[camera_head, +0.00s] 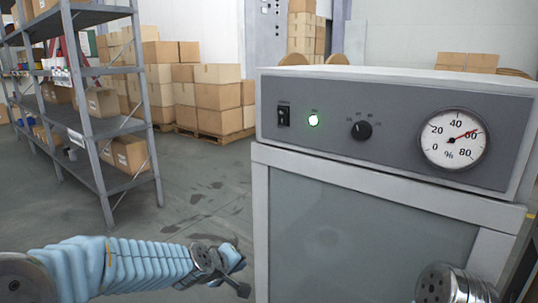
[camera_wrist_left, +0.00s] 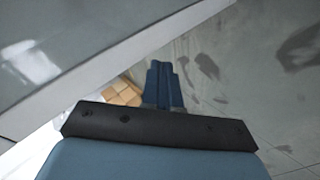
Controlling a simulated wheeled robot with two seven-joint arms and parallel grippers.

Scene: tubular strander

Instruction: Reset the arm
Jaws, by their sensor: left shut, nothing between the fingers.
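My left arm comes in from the lower left in a light blue ribbed sleeve. Its left gripper (camera_head: 236,273) is low over the floor, left of the grey cabinet (camera_head: 260,215) and apart from it. In the left wrist view the dark blue fingers (camera_wrist_left: 164,84) are together with nothing between them. A metal part of my right arm (camera_head: 452,287) shows at the lower right in front of the cabinet. My right gripper is out of view.
The cabinet's panel has a black switch (camera_head: 283,115), a lit green lamp (camera_head: 313,120), a knob (camera_head: 361,130) and a dial gauge (camera_head: 454,139) reading about 60. A metal shelf rack (camera_head: 100,127) stands left. Stacked boxes (camera_head: 218,97) are behind. The floor (camera_head: 205,195) between is clear.

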